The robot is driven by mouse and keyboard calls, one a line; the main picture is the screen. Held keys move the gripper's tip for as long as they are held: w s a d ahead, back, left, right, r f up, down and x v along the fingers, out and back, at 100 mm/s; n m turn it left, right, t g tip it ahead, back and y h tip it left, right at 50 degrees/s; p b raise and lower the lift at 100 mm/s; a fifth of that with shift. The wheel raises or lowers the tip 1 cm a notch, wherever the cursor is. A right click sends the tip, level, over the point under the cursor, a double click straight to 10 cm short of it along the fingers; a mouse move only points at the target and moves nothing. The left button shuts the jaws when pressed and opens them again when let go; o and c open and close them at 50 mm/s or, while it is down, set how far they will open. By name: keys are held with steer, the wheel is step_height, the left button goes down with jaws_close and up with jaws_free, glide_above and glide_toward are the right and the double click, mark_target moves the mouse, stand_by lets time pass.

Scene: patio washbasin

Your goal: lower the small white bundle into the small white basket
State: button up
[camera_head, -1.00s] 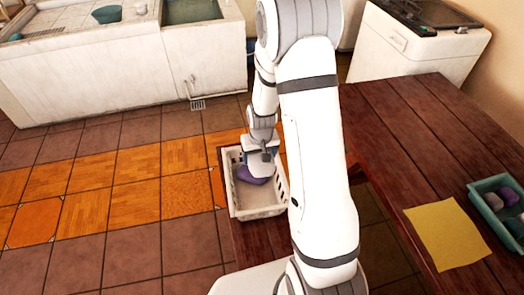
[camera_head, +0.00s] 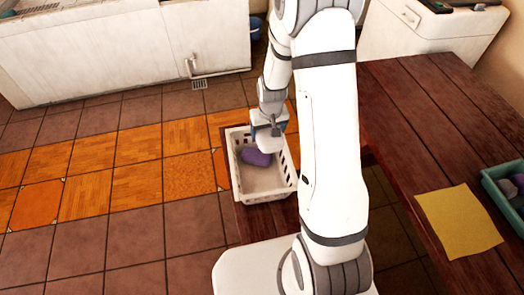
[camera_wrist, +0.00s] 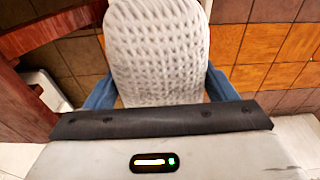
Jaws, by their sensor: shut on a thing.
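The small white bundle (camera_wrist: 158,50) fills the middle of the wrist view, with a knitted, rounded surface. My gripper (camera_wrist: 160,90) is shut on it, with a blue finger on each side. In the head view my gripper (camera_head: 268,130) is over the far right part of the small white basket (camera_head: 236,187), close to its rim. The bundle is mostly hidden there by my gripper and arm, so its height above the basket floor is unclear. A purple bundle (camera_head: 256,157) lies inside the basket, to the left of my gripper.
The basket stands on a low dark wooden surface (camera_head: 255,222). A larger wooden table (camera_head: 425,120) at right holds a yellow cloth (camera_head: 458,222) and a teal tray (camera_head: 497,192) with bundles in it. A white washbasin (camera_head: 120,55) stands behind; tiled floor is clear at left.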

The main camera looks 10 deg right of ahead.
steer(key=w+f+b, duration=0.3)
steer(key=f+b, duration=1.1)
steer(key=b, duration=0.4)
steer(key=shift+w+f+n+b, duration=0.2)
steer(key=shift+w+n+b, duration=0.15)
steer(key=shift+n, duration=0.05)
step_height(320, 180, down, 10)
steer(key=b, duration=0.6)
steer(key=shift+r, duration=0.15)
steer(key=shift+f+b, duration=5.15)
steer(key=shift+f, duration=1.85)
steer(key=shift+f+b, duration=1.1)
steer(key=shift+f, duration=0.35)
